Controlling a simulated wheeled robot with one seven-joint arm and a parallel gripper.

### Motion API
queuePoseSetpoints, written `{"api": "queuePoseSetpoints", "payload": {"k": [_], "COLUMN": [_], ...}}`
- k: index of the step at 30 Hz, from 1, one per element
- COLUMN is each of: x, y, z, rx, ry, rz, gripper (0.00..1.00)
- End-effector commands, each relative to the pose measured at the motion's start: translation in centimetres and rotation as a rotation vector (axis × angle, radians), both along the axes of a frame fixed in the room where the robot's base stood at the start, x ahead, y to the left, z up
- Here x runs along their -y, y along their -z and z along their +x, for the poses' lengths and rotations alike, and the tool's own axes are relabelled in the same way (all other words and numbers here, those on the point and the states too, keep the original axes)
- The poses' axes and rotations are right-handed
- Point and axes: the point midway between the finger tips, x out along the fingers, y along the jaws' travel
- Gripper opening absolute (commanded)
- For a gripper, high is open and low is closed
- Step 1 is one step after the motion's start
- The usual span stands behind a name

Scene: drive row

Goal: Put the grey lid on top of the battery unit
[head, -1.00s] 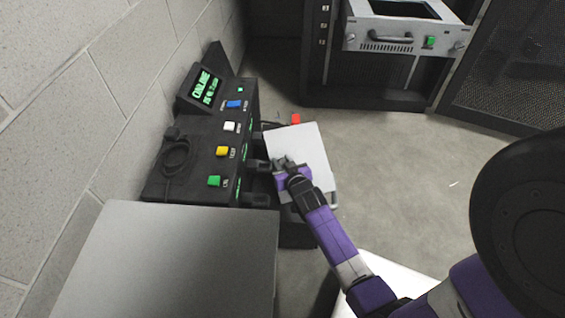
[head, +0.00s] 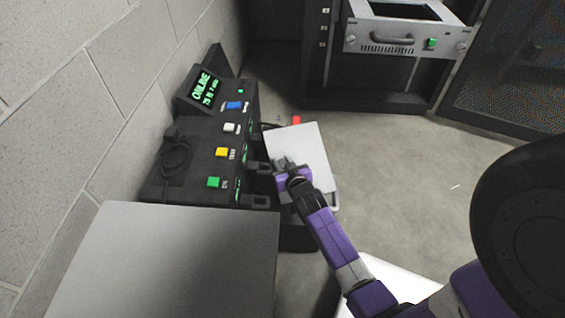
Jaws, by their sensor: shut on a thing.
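The grey lid (head: 303,148) is a flat, light grey plate in the middle of the head view. My gripper (head: 283,164) is shut on the lid near its left edge, reaching in from the lower right. The lid lies over a dark unit, probably the battery unit, which is mostly hidden beneath it. A red piece (head: 297,120) shows just past the lid's far edge. I cannot tell whether the lid rests on the unit or is held just above it.
A black console (head: 200,160) with a lit ONLINE screen (head: 206,88) and coloured buttons stands at the left wall. A grey tabletop (head: 170,260) fills the lower left. A rack with a pulled-out grey drawer (head: 385,48) stands at the back. Floor right of the lid is clear.

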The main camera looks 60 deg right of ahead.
Motion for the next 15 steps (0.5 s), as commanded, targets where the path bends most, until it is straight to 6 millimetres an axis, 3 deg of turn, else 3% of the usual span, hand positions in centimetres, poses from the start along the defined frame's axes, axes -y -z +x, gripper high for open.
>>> {"api": "queuePoseSetpoints", "payload": {"k": [1, 2, 3, 6, 11, 15], "x": [-1.8, -1.8, -1.8, -1.8, -2.0, -2.6], "y": [7.7, 7.7, 7.7, 7.8, 7.5, 5.8], "z": [-2.3, -2.3, -2.3, -2.3, -2.5, -3.1], "rx": [-0.107, -0.107, -0.107, -0.107, -0.106, -0.091], "ry": [0.014, 0.014, 0.014, 0.014, 0.014, 0.012], "rz": [0.114, 0.114, 0.114, 0.114, 0.114, 0.099], "gripper": [0.0, 0.0, 0.34, 0.54, 0.56, 0.56]}}
